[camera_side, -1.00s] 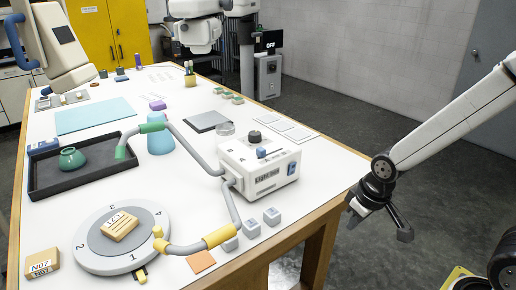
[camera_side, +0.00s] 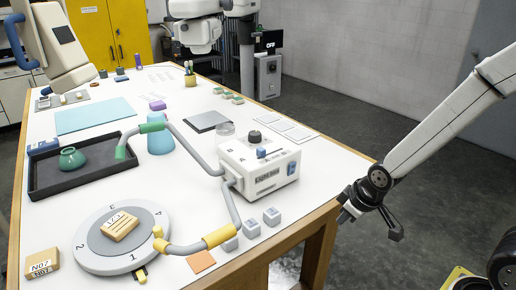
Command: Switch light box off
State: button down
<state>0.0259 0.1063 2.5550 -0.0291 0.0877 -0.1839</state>
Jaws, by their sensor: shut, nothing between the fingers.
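The light box (camera_side: 232,163) is a white box with a printed label, near the right edge of the table. A black knob (camera_side: 254,136) and a small blue switch (camera_side: 261,153) are on its top. A blue part (camera_side: 292,167) is on its right end face. Two grey bent tubes run from its left side, one with a green end (camera_side: 121,152) and one with a yellow end (camera_side: 161,245). My gripper (camera_side: 368,211) is shut and empty, beside the table's right edge, right of the box and apart from it. Its fingertips are hard to make out.
A round numbered dial (camera_side: 92,253) with a wooden block on it is front left. A dark tray (camera_side: 45,190) holds a green pot. Grey cubes (camera_side: 271,216) stand before the box.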

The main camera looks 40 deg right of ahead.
aim_at(293, 167)
jog(key=w+n+t, duration=0.1)
jog(key=w+d+f+n+t, duration=0.1)
jog(key=w, duration=0.1)
jog(key=w+f+n+t, duration=0.1)
jog(key=n, duration=0.1)
jog(key=shift+w+d+f+t, duration=0.1)
jog(key=shift+w+d+t, duration=0.05)
jog(key=shift+w+t, duration=0.2)
jog(key=w+n+t, duration=0.2)
jog(key=n, duration=0.1)
jog(key=d+n+t, duration=0.1)
jog(key=shift+w+f+t, duration=0.35)
jog(key=shift+w+f, duration=0.05)
jog(key=n+t, duration=0.2)
jog(key=shift+w+d+n, duration=0.1)
jog(key=shift+w+n, duration=0.05)
jog(key=shift+n, duration=0.25)
jog(key=shift+s+d+r+n+t, duration=0.2)
jog(key=shift+s+r+n+t, duration=0.25)
jog(key=shift+n+t, duration=0.45)
jog(key=shift+s+d+r+n+t, duration=0.2)
jog(key=shift+s+n+t, duration=0.5)
jog(key=shift+t, duration=0.25)
jog(key=shift+s+d+r+n+t, duration=0.15)
jog(key=shift+s+r+n+t, duration=0.25)
jog(key=shift+n+t, duration=0.55)
jog(key=shift+w, duration=0.15)
